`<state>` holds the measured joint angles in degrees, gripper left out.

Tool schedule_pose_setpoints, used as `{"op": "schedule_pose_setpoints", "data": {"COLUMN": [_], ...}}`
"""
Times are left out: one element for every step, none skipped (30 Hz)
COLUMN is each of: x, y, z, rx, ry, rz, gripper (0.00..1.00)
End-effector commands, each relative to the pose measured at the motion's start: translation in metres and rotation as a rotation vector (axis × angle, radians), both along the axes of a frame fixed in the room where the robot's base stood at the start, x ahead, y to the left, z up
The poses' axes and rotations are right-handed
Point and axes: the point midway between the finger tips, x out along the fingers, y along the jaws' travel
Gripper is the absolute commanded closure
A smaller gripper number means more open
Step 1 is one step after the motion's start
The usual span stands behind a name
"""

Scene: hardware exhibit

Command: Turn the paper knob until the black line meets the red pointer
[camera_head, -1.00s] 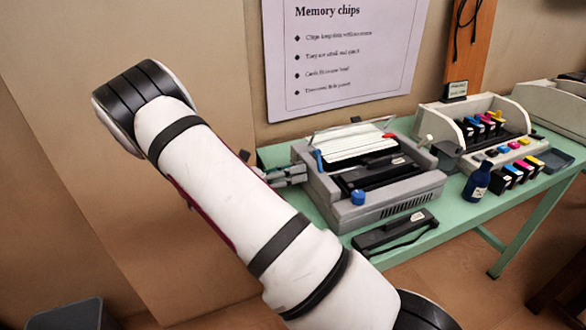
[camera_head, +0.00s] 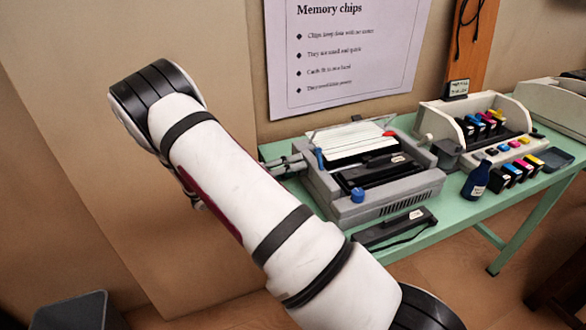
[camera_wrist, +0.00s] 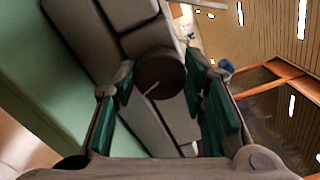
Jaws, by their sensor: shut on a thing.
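The paper knob (camera_wrist: 160,74) is a dark round disc in the wrist view, with a short pale line on its face slanting down and left from its middle. My gripper (camera_wrist: 158,82) has its green-padded fingers on either side of the knob and is shut on it. In the head view my gripper (camera_head: 290,165) reaches the left side of the grey printer (camera_head: 345,212); the knob itself is hidden there. A small red piece (camera_head: 389,133) shows on top of the printer, but I cannot tell if it is the pointer. No black line is clear.
The printer stands on a green table (camera_head: 460,215). A black cartridge (camera_head: 395,229) lies before it, and a blue knob (camera_head: 357,194) sits at its front. To the right are a dark blue bottle (camera_head: 476,181) and a cream printer (camera_head: 478,125) with coloured cartridges. A wall lies behind.

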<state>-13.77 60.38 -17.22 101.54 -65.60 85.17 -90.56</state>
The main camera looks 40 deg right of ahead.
Motion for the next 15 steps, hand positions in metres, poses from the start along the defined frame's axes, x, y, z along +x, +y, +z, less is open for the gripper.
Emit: {"op": "schedule_pose_setpoints", "data": {"x": [0.0006,0.0006,0.0007,0.0007,0.0007,0.0008,0.0008,0.0008,0.0009,0.0009,0.0009,0.0009,0.0010,0.0010,0.0011], "y": [0.0002,0.0002,0.0003,0.0004,0.0004,0.0005,0.0005,0.0005,0.0006,0.0006,0.0006,0.0006,0.0005,0.0005,0.0006], "z": [-0.0001,-0.0002,-0.0003,-0.0003,-0.0004,-0.0005,-0.0005,-0.0006,-0.0006,-0.0007,-0.0007,-0.0007,-0.0007,-0.0007,-0.0008], "rx": [0.008,0.012,0.016,0.020,0.023,0.026,0.029,0.031,0.032,0.034,0.036,0.037,0.038,0.039,0.039], "ry": [0.022,0.036,0.053,0.065,0.075,0.086,0.095,0.103,0.109,0.115,0.119,0.124,0.126,0.128,0.130], "rz": [0.001,0.002,0.001,0.002,0.002,0.003,0.002,0.002,0.003,0.003,0.003,0.003,0.003,0.004,0.004], "gripper": [0.89,0.89,0.89,0.89,0.89,0.89,0.89,0.89,0.89,0.89,0.89,0.89,0.89,0.89,0.89]}}
